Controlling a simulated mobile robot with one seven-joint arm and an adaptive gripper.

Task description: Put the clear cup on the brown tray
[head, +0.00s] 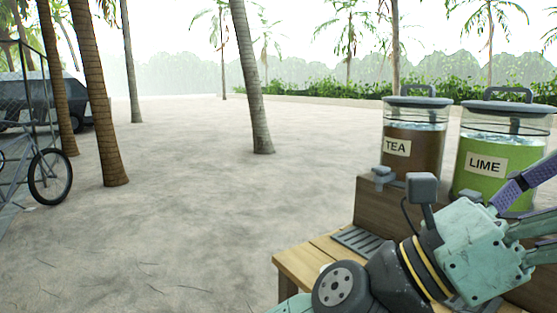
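My gripper (530,215) is at the right edge, in front of the drink dispensers. Its wrist and the bases of its fingers show, but the fingertips are cut off by the picture edge. I cannot tell whether it is open or shut, or whether it holds anything. I see no clear cup and no brown tray in this view. My arm covers much of the wooden table (297,262) at the lower right.
A tea dispenser (412,150) and a lime dispenser (483,187) stand on a brown wooden riser (372,207). A grey slotted grate (358,242) lies before it. Palm trunks (251,80) and a bicycle (49,177) stand farther off. Open sand lies left of the table.

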